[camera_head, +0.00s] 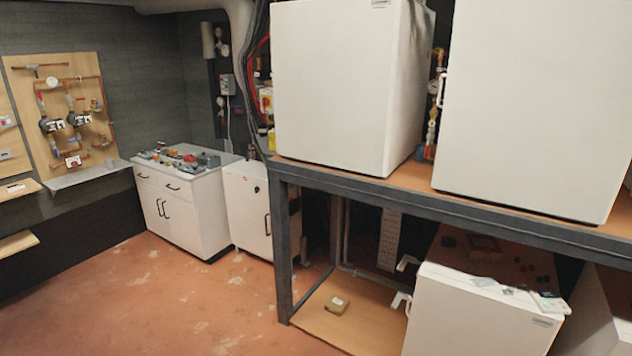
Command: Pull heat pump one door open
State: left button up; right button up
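Two large white box units stand on a raised steel-framed shelf, a left one (330,85) and a right one (540,100). The labels are too small to read, so I cannot tell which is heat pump one. The fronts of the upper units look closed. Neither of my grippers is in view.
The dark steel shelf frame (283,255) has a post standing on the floor. A small box (337,305) lies on the board beneath it. White cabinets (180,215) stand at the back left, near a wooden pipe panel (65,110). The reddish floor (160,305) at left is clear.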

aim_at(334, 61)
jog(key=i+j+u, duration=0.4)
jog(key=i, duration=0.25)
jog(key=i+u, duration=0.35)
jog(key=i, duration=0.3)
jog(key=i+u, duration=0.4)
jog(key=i, duration=0.3)
jog(key=i+l+u, duration=0.4)
jog(key=i, duration=0.25)
jog(key=j, duration=0.1)
